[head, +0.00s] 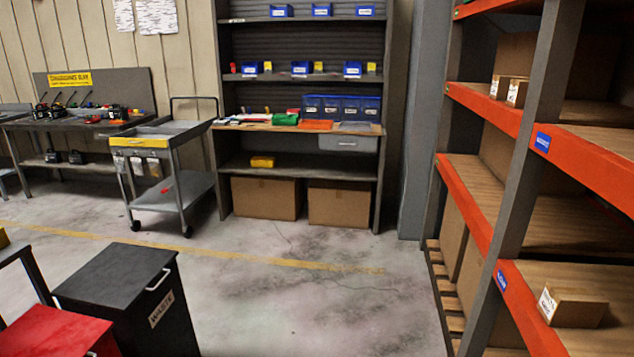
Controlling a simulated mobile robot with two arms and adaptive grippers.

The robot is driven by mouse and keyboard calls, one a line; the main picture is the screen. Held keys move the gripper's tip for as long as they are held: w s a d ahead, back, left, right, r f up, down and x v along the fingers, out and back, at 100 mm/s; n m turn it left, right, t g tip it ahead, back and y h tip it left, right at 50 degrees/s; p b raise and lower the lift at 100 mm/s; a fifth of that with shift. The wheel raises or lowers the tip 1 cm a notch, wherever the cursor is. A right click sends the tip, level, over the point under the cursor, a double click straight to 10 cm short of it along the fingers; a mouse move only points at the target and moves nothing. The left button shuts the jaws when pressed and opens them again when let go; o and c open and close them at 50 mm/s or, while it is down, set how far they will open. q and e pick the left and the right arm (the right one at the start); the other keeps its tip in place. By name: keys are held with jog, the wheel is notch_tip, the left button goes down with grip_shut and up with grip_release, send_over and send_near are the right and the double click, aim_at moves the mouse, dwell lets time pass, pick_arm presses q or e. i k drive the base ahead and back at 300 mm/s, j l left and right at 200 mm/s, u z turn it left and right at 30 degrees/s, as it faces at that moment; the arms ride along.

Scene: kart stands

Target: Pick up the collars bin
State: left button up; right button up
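Small blue bins with white labels stand on the shelving unit at the back centre. On its top visible shelf are a left bin (281,11), a middle bin (322,10) and a right bin (366,11). On the shelf below are a left bin (250,69), a middle bin (300,69) and a right bin (352,69). The labels are too small to read, so I cannot tell which is the collars bin. Neither of my grippers is in view.
A wheeled cart (179,188) stands left of the shelving, beside a tool bench (22,122). A black waste bin (118,275) and a red box (50,330) are at front left. An orange-beamed rack (470,212) fills the right. The middle floor (310,290) is clear.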

aim_at(254, 67)
jog(key=i+l, duration=0.15)
jog(key=i, duration=1.1)
jog(key=i+l+z, duration=0.1)
jog(key=i, duration=1.2)
jog(key=i+j+u, duration=0.15)
jog(key=i, duration=1)
jog(key=i+j+u, duration=0.2)
jog(key=i, duration=0.95)
jog(key=l, duration=0.1)
